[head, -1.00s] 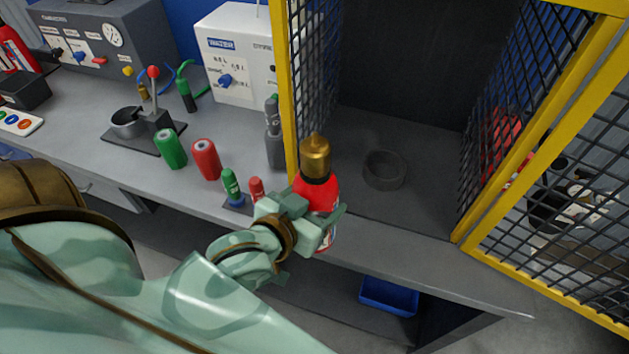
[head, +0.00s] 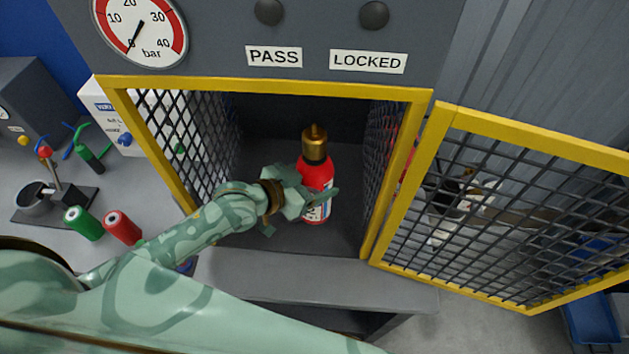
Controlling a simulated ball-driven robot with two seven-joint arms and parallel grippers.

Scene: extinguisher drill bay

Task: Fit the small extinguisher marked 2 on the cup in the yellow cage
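The small extinguisher (head: 317,176) is red with a brass top and a pale label low on its body. I cannot read a number on it. My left gripper (head: 303,203) is shut around its body and holds it upright inside the yellow cage (head: 270,88). The dark round cup on the cage floor is not visible now; the extinguisher and gripper probably cover it. I cannot tell whether the extinguisher's base touches the cup. My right gripper is not in view.
The mesh cage door (head: 510,200) stands open to the right. A gauge (head: 140,28) and PASS (head: 274,57) and LOCKED (head: 368,62) labels are above the opening.

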